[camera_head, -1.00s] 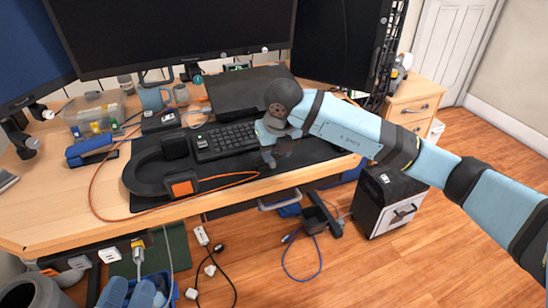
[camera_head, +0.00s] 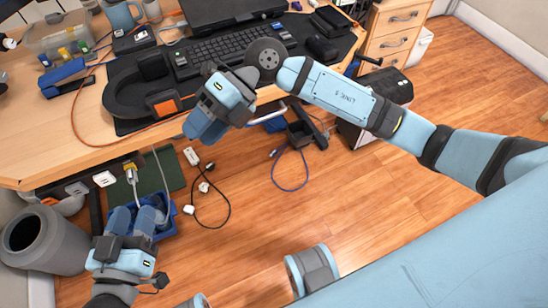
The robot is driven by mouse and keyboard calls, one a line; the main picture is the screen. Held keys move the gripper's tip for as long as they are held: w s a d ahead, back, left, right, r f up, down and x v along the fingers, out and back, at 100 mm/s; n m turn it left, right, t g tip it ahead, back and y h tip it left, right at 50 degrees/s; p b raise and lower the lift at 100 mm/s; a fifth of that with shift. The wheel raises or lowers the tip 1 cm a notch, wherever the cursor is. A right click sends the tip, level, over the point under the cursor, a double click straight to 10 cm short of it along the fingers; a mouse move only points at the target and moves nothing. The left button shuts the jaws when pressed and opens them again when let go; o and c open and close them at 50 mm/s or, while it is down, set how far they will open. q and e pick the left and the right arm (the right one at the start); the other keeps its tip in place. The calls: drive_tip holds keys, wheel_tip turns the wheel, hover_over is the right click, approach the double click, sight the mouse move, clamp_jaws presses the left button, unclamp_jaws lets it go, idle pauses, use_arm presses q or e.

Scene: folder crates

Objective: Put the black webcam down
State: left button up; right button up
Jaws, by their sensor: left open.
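I cannot pick out the black webcam with certainty. A small rounded black object (camera_head: 321,47) lies at the right end of the black desk mat, with a flatter black item (camera_head: 331,19) behind it. My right gripper (camera_head: 202,127) hangs in front of the desk's front edge, fingers pointing down and left, apart from those objects. Its fingers look close together, and I see nothing clearly held between them. My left gripper (camera_head: 135,218) is open at the lower left, below desk height, over a blue bin (camera_head: 168,232).
A drawer cabinet (camera_head: 395,35) stands right. Cables lie on the floor. A grey cylinder (camera_head: 42,238) stands left.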

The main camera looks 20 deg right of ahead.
drive_tip(key=s+r+m+t+y, duration=0.5)
drive_tip(key=r+m+t+y, duration=0.3)
drive_tip(key=m+y, duration=0.4)
drive_tip(key=s+d+f+m+t+h, duration=0.1)
drive_tip(key=d+f+m+t+h, duration=0.4)
drive_tip(key=m, duration=0.7)
drive_tip(key=s+d+f+m+t+h, duration=0.2)
drive_tip(key=d+f+m+t+h, duration=0.3)
drive_tip(key=f+m+h, duration=0.5)
drive_tip(key=m+t+h, duration=0.1)
drive_tip(key=m+h, duration=0.1)
drive_tip(key=shift+m, duration=0.4)
